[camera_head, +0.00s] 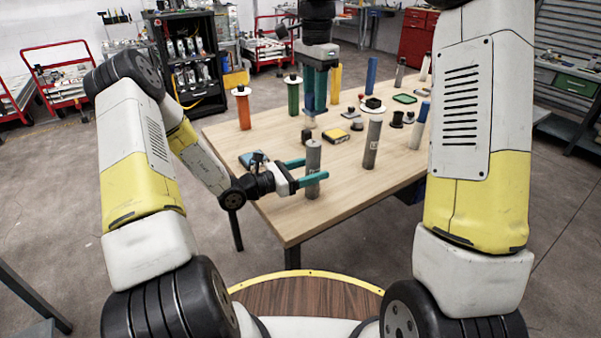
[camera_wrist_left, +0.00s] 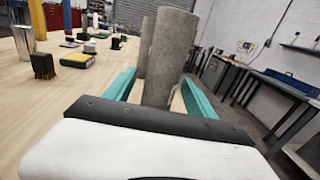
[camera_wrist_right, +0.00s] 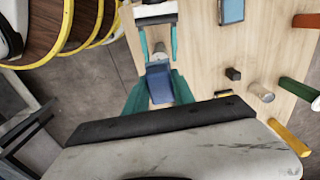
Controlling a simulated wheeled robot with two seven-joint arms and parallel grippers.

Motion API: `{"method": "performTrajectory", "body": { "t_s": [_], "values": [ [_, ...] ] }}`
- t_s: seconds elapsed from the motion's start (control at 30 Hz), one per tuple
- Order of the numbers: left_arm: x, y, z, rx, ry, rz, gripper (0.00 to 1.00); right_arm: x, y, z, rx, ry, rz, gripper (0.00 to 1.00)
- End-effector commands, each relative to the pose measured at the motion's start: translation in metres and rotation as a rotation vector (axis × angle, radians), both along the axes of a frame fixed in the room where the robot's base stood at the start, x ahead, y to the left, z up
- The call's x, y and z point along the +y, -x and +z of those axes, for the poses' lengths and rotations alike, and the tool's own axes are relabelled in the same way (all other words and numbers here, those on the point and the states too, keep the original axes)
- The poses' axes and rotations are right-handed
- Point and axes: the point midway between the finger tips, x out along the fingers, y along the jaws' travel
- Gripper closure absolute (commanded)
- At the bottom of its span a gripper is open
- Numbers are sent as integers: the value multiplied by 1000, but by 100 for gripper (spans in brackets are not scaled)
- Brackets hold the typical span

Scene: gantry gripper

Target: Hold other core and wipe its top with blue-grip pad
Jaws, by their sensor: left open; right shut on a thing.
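A grey concrete core (camera_head: 312,158) stands upright near the table's front left corner. My left gripper (camera_head: 315,170) is open with its teal fingers on either side of this core, which shows between them in the left wrist view (camera_wrist_left: 168,60). Gaps show between fingers and core there. A second grey core (camera_head: 373,142) stands upright to the right. My right gripper (camera_head: 315,88) points down over the table, beyond the first core, shut on a blue-grip pad (camera_wrist_right: 158,82). The pad's underside is hidden. The right wrist view shows the left gripper's fingers (camera_wrist_right: 157,40) beyond the pad.
Orange (camera_head: 243,108), green (camera_head: 293,96) and yellow (camera_head: 335,84) posts stand along the table's left and far side.

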Motion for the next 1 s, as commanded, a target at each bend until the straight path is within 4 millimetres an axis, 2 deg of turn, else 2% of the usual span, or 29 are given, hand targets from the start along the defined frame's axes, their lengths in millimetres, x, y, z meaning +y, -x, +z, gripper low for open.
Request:
{"method": "performTrajectory", "body": {
  "t_s": [0.37, 0.6, 0.7, 1.0],
  "values": [
    [-5, -3, 0, 0, 0, 0, 36, 0, 0, 0, 0, 0, 0, 100],
    [-5, -3, 0, 0, 0, 0, 83, 0, 0, 0, 0, 0, 0, 100],
    [-4, -3, 0, 0, 0, 0, 100, 0, 0, 0, 0, 0, 0, 100],
    [-4, -3, 0, 0, 0, 1, 100, 0, 0, 0, 0, 0, 0, 100]
  ]
}}
